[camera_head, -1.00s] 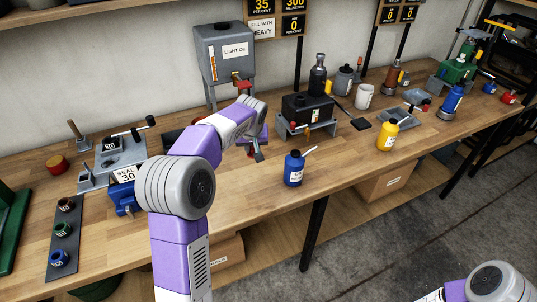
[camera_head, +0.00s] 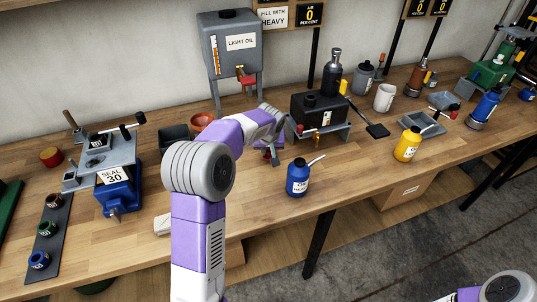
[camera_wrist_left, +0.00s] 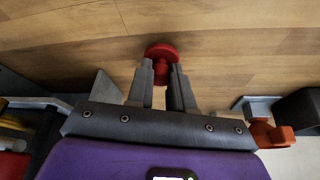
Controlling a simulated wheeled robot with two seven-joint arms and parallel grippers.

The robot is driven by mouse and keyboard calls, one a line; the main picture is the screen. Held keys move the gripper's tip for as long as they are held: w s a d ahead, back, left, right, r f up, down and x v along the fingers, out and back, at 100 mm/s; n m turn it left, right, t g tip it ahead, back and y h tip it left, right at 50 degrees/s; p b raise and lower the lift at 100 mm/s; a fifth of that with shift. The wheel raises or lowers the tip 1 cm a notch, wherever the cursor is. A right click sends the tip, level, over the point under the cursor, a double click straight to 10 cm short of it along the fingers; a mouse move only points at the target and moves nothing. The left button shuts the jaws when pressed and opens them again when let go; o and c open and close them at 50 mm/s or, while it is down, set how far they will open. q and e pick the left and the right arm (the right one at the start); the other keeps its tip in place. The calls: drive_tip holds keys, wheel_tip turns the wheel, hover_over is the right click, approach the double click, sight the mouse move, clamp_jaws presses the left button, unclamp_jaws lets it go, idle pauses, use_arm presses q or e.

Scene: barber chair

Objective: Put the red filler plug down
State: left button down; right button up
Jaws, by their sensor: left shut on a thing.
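My left gripper (camera_head: 271,156) is over the bench top, between the light oil tank (camera_head: 230,60) and the blue oil bottle (camera_head: 298,178). In the left wrist view, its two dark fingers (camera_wrist_left: 162,80) are shut on the red filler plug (camera_wrist_left: 161,52). The plug's round red head shows past the fingertips, against the wooden bench top. I cannot tell whether it touches the wood. In the head view the plug is mostly hidden by the gripper and arm. My right gripper is out of view; only part of my right arm shows at the lower right.
A black tank (camera_head: 318,112) on a grey stand is close right of the gripper. A yellow bottle (camera_head: 407,144) stands farther right, and a blue vice (camera_head: 118,190) at left. Bare wood (camera_head: 345,165) lies right of the blue bottle.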

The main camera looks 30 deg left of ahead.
use_arm(q)
drive_tip(key=shift+f, duration=0.6)
drive_tip(key=shift+f, duration=0.15)
drive_tip(key=c, duration=1)
unclamp_jaws()
drive_tip(key=shift+r, duration=0.25)
drive_tip(key=p+v, duration=0.2)
drive_tip(key=v, duration=0.9)
drive_tip(key=shift+r, duration=0.35)
